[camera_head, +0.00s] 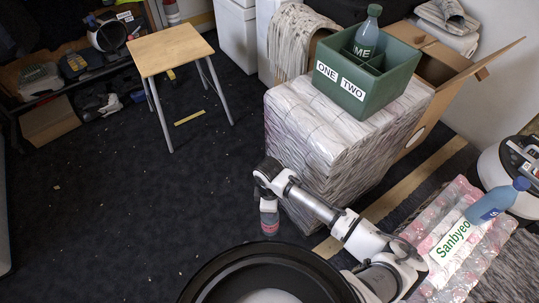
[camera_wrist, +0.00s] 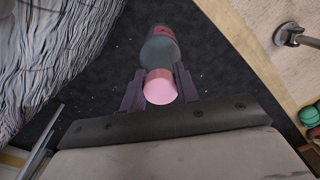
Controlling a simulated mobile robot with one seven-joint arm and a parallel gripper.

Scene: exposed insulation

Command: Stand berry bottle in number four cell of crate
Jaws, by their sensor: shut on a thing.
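My gripper (camera_wrist: 158,88) is shut on the berry bottle (camera_wrist: 160,46), with its pink cap between the two fingers in the wrist view. In the head view the berry bottle (camera_head: 269,222) hangs upright below my wrist, with a reddish lower part, left of the wrapped stack. The green crate (camera_head: 397,82) sits on top of that stack, with labels ONE and TWO on its front face. No label for number four shows.
The wrapped stack (camera_head: 318,135) stands beside my arm, below the crate. An open cardboard box (camera_head: 440,70) is behind the crate.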

